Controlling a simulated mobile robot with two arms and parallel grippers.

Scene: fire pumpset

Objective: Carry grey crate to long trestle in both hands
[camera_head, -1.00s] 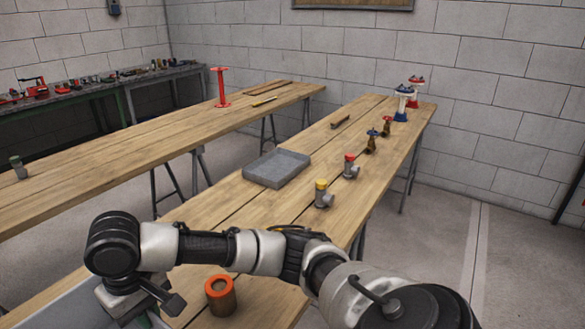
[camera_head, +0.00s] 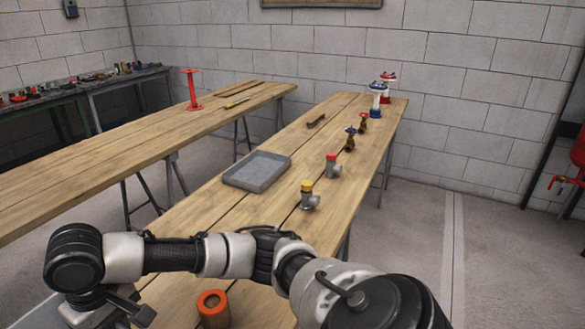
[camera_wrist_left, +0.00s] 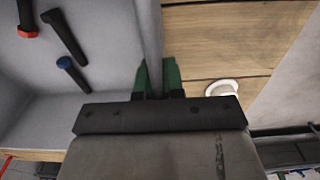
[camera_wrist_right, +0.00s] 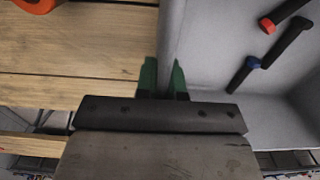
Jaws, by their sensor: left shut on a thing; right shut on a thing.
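The grey crate (camera_wrist_left: 95,65) is held between my two grippers; only a sliver (camera_head: 32,314) shows at the head view's lower left. Dark rods with red and blue ends lie inside it. My left gripper (camera_wrist_left: 158,80) is shut on one crate wall; it is outside the head view. My right gripper (camera_wrist_right: 163,80) is shut on another wall, shown in its wrist view, with the crate (camera_wrist_right: 225,50) to the right. The long trestle (camera_head: 240,215) runs away from me, its wooden boards beside the crate. Whether the crate touches it is unclear.
On the trestle are a shallow grey tray (camera_head: 257,171), an orange-rimmed cylinder (camera_head: 213,309), yellow-capped (camera_head: 308,195) and red-capped (camera_head: 332,165) fittings, and several valves further back. Another trestle (camera_head: 110,150) stands left. Bare boards lie around the tray.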

